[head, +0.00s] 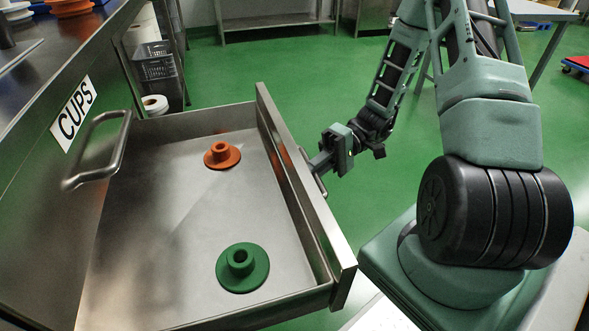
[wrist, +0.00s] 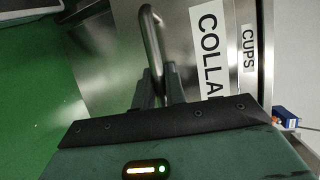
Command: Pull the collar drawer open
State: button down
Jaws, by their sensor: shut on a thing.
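The collar drawer (head: 160,200) stands pulled well out of the cabinet in the head view. An orange collar (head: 222,154) and a green collar (head: 242,267) lie apart on its steel floor. My gripper (head: 319,164) is at the outer side of the drawer front, shut on the bar handle. In the wrist view the handle (wrist: 152,35) runs between the two fingers of my gripper (wrist: 160,86). The drawer front's label (wrist: 210,50) reads "COLLA", its end hidden by my gripper body.
A front labelled "CUPS" (head: 76,112), with its own bar handle (head: 122,150), is behind the open drawer. A shelf with a grey basket (head: 155,60) stands beyond. Green floor (head: 270,65) is clear beyond the drawer.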

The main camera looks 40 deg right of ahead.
jog(key=shift+d, duration=0.35)
jog(key=c, duration=1.5)
grip_release()
jog(key=shift+o, duration=0.2)
jog(key=shift+d, duration=0.1)
jog(key=d+r+p, duration=0.3)
jog(key=d, duration=1.4)
jog(key=shift+w, duration=0.4)
